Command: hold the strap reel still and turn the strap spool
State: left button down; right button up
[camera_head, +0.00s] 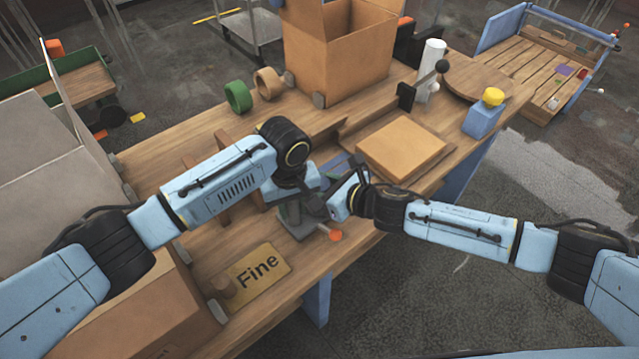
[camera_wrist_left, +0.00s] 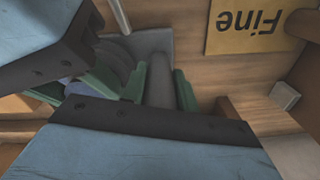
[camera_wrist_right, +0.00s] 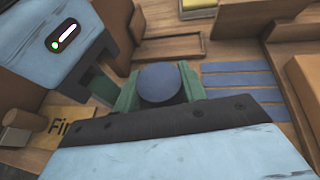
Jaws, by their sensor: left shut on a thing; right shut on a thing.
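The strap reel, with green side plates (camera_wrist_right: 128,96), stands on the bench in the right wrist view; its grey base (camera_head: 296,228) shows in the head view. The strap spool appears to be the round blue-faced part (camera_wrist_right: 158,82) between the green plates. My left gripper (camera_head: 303,197) comes down over the reel and is shut on it. My right gripper (camera_head: 327,207) reaches in from the right, close beside the left one, and seems shut on the spool. The jaws hide much of both parts, so the exact contact is unclear.
A "Fine" board (camera_head: 258,272) lies in front, and an orange knob (camera_head: 336,235) sits near the bench edge. Blue strips (camera_wrist_right: 240,80) lie beside the reel. A flat carton (camera_head: 402,148) is behind my right gripper. An open carton (camera_head: 335,55) stands at the back.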

jog(key=shift+a+m+t+h, duration=0.1)
jog(key=shift+m+t+h, duration=1)
jog(key=shift+m, duration=0.4)
jog(key=shift+h, duration=0.4)
jog(key=o, duration=0.7)
jog(key=v, duration=1.2)
